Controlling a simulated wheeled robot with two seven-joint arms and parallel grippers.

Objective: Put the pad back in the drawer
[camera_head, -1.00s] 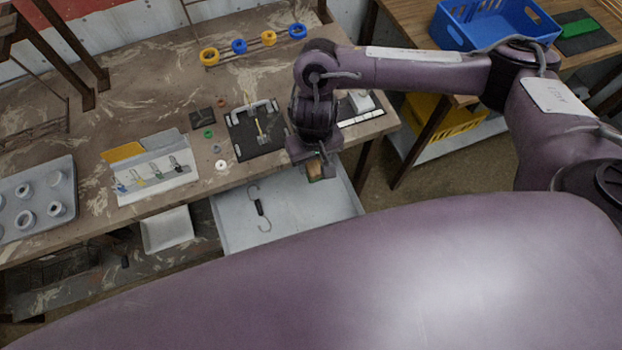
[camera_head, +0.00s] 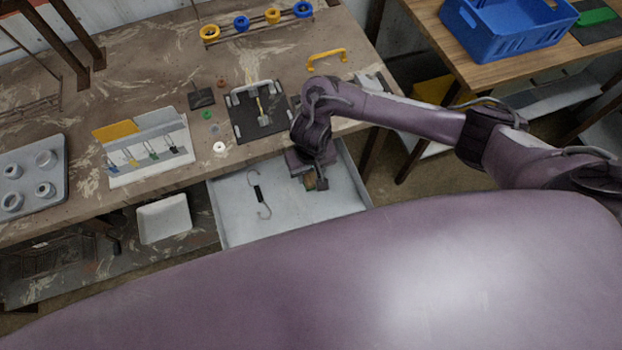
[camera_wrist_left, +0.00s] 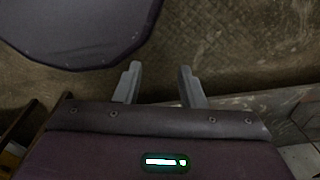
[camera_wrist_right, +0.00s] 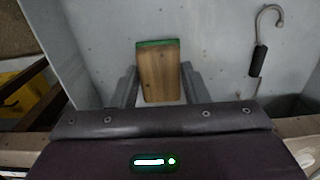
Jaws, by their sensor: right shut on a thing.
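The pad is a wooden block with a green edge; it shows between the fingers in the right wrist view (camera_wrist_right: 158,75). My right gripper (camera_wrist_right: 158,88) is shut on it and holds it over the open drawer. In the head view my right gripper (camera_head: 316,182) is inside the drawer's outline at its right side, and the pad is mostly hidden there. The drawer (camera_head: 232,215) is pale grey and pulled out from under the workbench. Whether the pad touches the drawer floor I cannot tell. My left gripper (camera_wrist_left: 158,85) is open and empty above the floor.
A black-handled double hook (camera_head: 259,193) lies in the drawer, left of the pad. On the workbench stand a black board with a clamp (camera_head: 245,125), a white rack of small tools (camera_head: 150,160) and a grey tray (camera_head: 35,185). The drawer's middle is otherwise clear.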

